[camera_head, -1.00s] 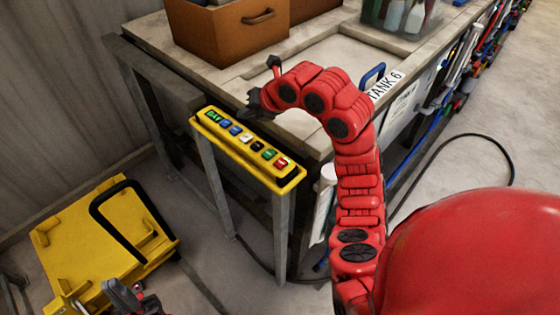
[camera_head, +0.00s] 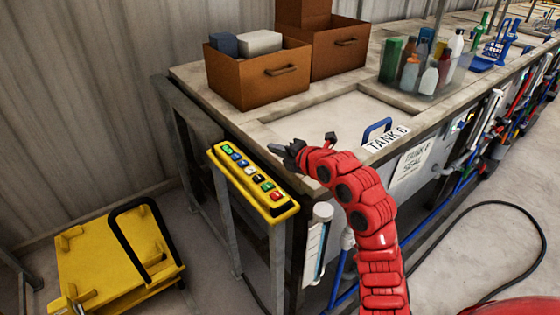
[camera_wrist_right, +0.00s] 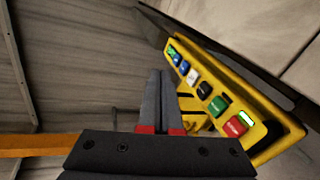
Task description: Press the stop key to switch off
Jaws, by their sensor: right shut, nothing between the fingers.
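A narrow yellow key panel (camera_head: 236,180) stands on posts beside the tank bench, with a row of coloured keys and a green display at its far end. A red key (camera_head: 276,195) is at its near end; it also shows in the right wrist view (camera_wrist_right: 236,127), its lettering too small to read surely. My right gripper (camera_head: 277,148) is shut and empty, to the right of the panel's far half in the head view. In the right wrist view its fingertips (camera_wrist_right: 160,74) appear left of the keys, apart from them. My left gripper is out of view.
The bench (camera_head: 205,76) holds brown boxes (camera_head: 267,89) and a clear bin of bottles (camera_head: 405,80). A yellow cart (camera_head: 100,262) with a black handle stands on the floor at left. A black cable (camera_head: 535,215) lies on the floor at right.

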